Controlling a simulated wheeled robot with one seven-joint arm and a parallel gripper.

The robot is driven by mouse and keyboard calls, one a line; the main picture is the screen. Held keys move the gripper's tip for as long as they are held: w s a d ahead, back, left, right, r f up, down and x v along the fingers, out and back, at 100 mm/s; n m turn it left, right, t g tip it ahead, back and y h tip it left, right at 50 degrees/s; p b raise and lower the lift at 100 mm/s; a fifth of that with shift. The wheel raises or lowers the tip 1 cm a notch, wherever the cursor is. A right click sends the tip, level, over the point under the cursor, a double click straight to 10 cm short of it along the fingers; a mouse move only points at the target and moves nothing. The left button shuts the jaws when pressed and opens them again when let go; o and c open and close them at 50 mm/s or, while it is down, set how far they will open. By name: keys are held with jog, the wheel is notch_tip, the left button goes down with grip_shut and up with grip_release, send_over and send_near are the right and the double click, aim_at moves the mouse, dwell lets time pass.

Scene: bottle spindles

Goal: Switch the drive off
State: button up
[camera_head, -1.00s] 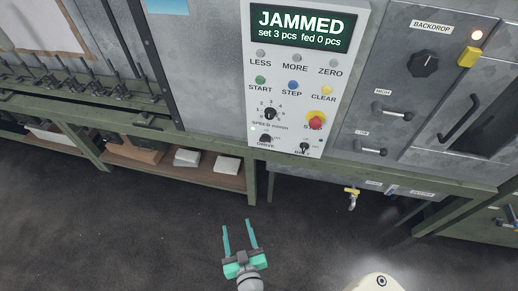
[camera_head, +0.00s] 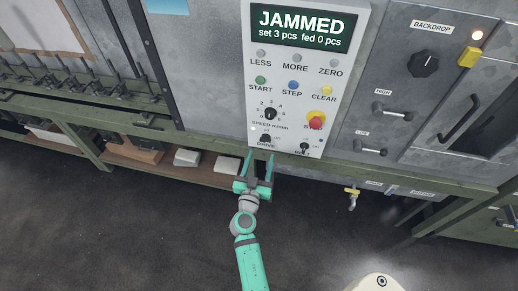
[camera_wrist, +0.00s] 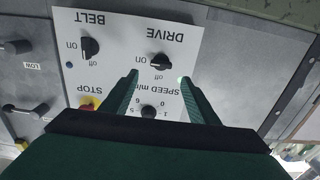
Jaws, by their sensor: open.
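The black DRIVE knob (camera_head: 265,139) sits low on the white control panel (camera_head: 256,90). In the upside-down wrist view, the DRIVE knob (camera_wrist: 160,62) has an "off" mark just below it; I cannot clearly tell which way it is turned. A small lit lamp (camera_wrist: 183,80) glows near it. My gripper (camera_head: 259,156) is open and empty, just below the knob in the head view. In the wrist view its fingertips (camera_wrist: 160,77) are spread to either side of the knob's line, apparently short of touching it.
The BELT knob (camera_wrist: 90,47) is beside the DRIVE knob. The SPEED knob (camera_head: 270,113) and red STOP button (camera_head: 315,121) are close by. The display (camera_head: 303,27) reads JAMMED, set 3, fed 0. A green bench rail (camera_head: 210,143) runs under the panel.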

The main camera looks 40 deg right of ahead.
aim_at(265, 142)
jog(key=x, duration=0.7)
jog(key=shift+c, duration=0.3)
